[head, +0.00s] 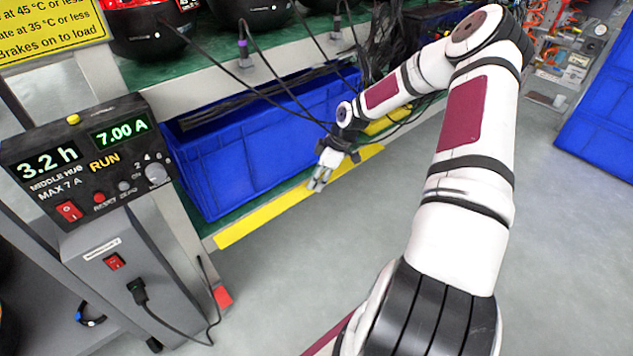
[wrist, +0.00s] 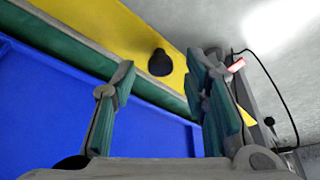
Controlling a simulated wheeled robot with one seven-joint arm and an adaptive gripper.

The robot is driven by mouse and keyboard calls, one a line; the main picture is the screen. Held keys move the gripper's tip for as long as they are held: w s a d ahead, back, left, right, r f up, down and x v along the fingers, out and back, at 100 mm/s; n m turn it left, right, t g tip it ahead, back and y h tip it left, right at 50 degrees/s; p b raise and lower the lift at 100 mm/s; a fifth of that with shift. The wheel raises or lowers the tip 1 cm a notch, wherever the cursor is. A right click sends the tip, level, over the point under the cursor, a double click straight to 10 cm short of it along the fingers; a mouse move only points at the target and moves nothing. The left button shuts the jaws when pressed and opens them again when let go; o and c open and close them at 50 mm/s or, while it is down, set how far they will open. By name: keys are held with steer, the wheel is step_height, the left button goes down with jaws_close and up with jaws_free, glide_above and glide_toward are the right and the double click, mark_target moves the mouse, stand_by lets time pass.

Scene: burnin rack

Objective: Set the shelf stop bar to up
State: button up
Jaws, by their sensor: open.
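The shelf stop bar looks to be the long yellow bar (head: 262,219) along the front edge of the low shelf, below the front of a blue bin. It sits low and leaves the bin's front face uncovered. In the wrist view the yellow bar (wrist: 100,25) crosses the top and carries a round black knob (wrist: 160,63). My gripper (head: 319,184) is at the bar, around the middle of its length. In the wrist view my gripper (wrist: 161,72) is open, with the knob showing between its fingertips. I cannot tell whether the fingers touch it.
The blue bin (head: 235,160) stands on the green low shelf (head: 285,190) behind the bar. Dark cables hang from the upper shelf (head: 200,85) near my wrist. A control box (head: 85,160) stands at left. The grey floor (head: 330,270) in front is clear.

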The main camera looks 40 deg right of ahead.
steer(key=shift+w+f, duration=0.1)
steer(key=shift+f, duration=0.15)
jaws_close()
steer(key=shift+w+a+r+g+p, duration=0.1)
steer(key=shift+w+r+g+p, duration=0.35)
steer(key=shift+g+p, duration=0.6)
steer(key=shift+w+g+p, duration=0.25)
steer(key=shift+g+p, duration=0.1)
steer(key=shift+p, duration=0.3)
jaws_free()
